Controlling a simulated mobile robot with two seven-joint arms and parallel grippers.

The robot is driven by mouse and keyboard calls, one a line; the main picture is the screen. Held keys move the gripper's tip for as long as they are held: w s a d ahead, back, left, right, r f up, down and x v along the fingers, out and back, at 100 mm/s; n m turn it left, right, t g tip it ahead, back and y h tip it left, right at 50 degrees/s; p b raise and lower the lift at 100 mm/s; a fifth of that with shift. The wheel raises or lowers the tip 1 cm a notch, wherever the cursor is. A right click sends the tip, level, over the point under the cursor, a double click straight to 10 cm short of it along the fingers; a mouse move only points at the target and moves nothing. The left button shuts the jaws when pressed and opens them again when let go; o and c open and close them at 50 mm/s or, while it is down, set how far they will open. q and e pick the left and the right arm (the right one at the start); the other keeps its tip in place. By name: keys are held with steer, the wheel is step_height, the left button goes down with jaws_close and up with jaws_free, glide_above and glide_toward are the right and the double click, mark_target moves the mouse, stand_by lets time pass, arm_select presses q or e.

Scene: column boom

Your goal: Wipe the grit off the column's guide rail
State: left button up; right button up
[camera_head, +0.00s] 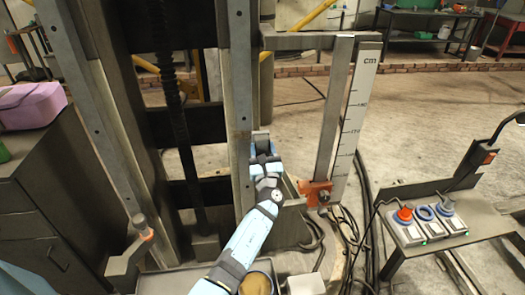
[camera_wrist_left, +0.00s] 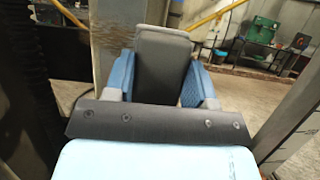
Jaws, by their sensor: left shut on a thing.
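My left gripper (camera_head: 262,142) is at the front of the column, beside the right-hand upright guide rail (camera_head: 239,75). In the left wrist view its blue fingers (camera_wrist_left: 160,88) are shut on a dark grey block-like pad (camera_wrist_left: 162,62). The pad stands upright between the fingers and is close to the pale rail (camera_wrist_left: 108,40) behind it; I cannot tell whether they touch. A brownish, gritty-looking patch (camera_wrist_left: 112,14) shows on the upper rail in that view. Another upright rail (camera_head: 92,100) stands at the column's left side. My right gripper is not in view.
A cm scale (camera_head: 357,110) and a steel upright with an orange clamp (camera_head: 316,192) stand right of the gripper. A control box with a red button (camera_head: 404,215) sits on a side stand. A pink case (camera_head: 30,105) lies on the left cabinet. Cables run over the floor.

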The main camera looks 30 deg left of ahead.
mark_target(262, 138)
arm_select(q)
steer(key=shift+w+a, duration=0.4)
steer(key=shift+w, duration=0.15)
steer(key=shift+r, duration=0.1)
steer(key=shift+s+r+p, duration=0.1)
steer(key=shift+r+p, duration=1.15)
steer(key=shift+r, duration=0.7)
steer(key=shift+s+a, duration=0.7)
steer(key=shift+a, duration=0.35)
steer(key=shift+s+a+f+b, duration=0.25)
steer(key=shift+a+f+b, duration=0.15)
steer(key=shift+f, duration=0.3)
steer(key=shift+s+a+f+b, duration=0.3)
steer(key=shift+f+b, duration=0.2)
steer(key=shift+f, duration=0.15)
steer(key=shift+s+a+f+b, duration=0.3)
steer(key=shift+f+b, duration=0.15)
steer(key=shift+f, duration=0.25)
steer(key=shift+w+a+r+p, duration=0.1)
steer(key=shift+w+r+p, duration=0.05)
steer(key=shift+r+p, duration=1.65)
steer(key=shift+r+b, duration=0.3)
steer(key=shift+b, duration=0.1)
